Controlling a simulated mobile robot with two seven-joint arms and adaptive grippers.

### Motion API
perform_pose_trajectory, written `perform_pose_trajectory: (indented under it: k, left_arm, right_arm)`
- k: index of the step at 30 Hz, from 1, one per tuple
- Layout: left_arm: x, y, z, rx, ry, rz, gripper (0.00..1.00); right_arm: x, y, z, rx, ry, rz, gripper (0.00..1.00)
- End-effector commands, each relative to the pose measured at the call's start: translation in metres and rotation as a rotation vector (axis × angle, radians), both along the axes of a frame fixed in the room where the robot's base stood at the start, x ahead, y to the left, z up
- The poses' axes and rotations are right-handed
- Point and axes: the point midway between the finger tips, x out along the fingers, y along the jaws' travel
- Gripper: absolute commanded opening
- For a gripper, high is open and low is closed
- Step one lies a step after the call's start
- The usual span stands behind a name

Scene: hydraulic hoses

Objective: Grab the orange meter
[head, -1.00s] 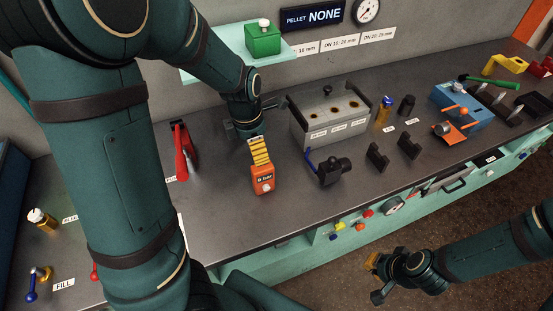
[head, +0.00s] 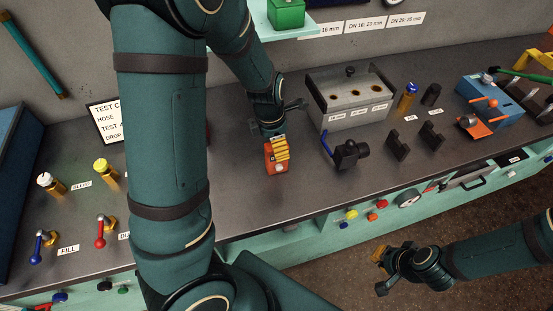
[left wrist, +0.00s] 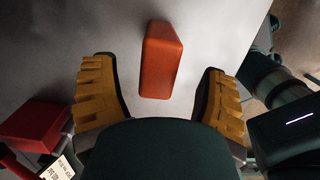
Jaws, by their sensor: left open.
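The orange meter (head: 277,166) stands on the dark bench, and its upper part is covered by my left gripper's yellow fingers in the head view. My left gripper (head: 277,147) comes down from above and behind it. In the left wrist view the meter (left wrist: 161,60) shows as a plain orange block between the two ridged yellow fingers, with a clear gap on each side. My left gripper is open and does not touch the meter on either side there. My right gripper (head: 380,270) hangs over the floor in front of the bench, and its finger gap is unclear.
A grey metal box with holes (head: 350,98) stands right of my left gripper. A black fitting with a blue lever (head: 346,153) is right of the meter. A red object (left wrist: 35,124) lies left in the left wrist view. Bench in front of the meter is clear.

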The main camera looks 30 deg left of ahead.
Motion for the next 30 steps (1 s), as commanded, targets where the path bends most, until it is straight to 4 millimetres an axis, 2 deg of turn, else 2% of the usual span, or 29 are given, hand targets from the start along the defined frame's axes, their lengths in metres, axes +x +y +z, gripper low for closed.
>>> perform_pose_trajectory:
  k: [1, 6, 15, 16, 20, 21, 22, 30]
  left_arm:
    - [0.000, 0.001, -0.012, 0.000, 0.002, 0.002, 0.73]
    - [0.002, -0.001, -0.030, 0.001, 0.001, 0.001, 0.73]
    - [0.003, -0.002, -0.032, -0.001, -0.001, 0.000, 0.73]
    - [0.003, -0.002, -0.032, 0.000, 0.000, 0.000, 0.67]
    - [0.003, -0.002, -0.032, 0.000, 0.000, 0.000, 0.22]
    - [0.003, -0.001, -0.032, 0.000, 0.000, 0.000, 0.08]
    - [0.003, -0.001, -0.032, 0.000, 0.000, 0.000, 0.00]
    - [0.003, -0.002, -0.032, 0.000, 0.000, 0.000, 0.00]
  right_arm:
    - [0.000, 0.000, -0.007, -0.001, 0.000, 0.000, 0.00]
    - [-0.001, 0.001, -0.013, -0.001, 0.004, 0.002, 0.00]
    - [-0.002, 0.001, -0.013, -0.001, 0.004, 0.003, 0.00]
    - [-0.002, 0.001, -0.013, -0.001, 0.004, 0.003, 0.00]
    - [-0.002, 0.001, -0.013, -0.001, 0.004, 0.003, 0.00]
    - [-0.002, 0.001, -0.013, -0.001, 0.004, 0.003, 0.00]
    - [-0.002, 0.001, -0.013, -0.001, 0.004, 0.003, 0.00]
    - [-0.002, 0.001, -0.013, -0.001, 0.004, 0.003, 0.00]
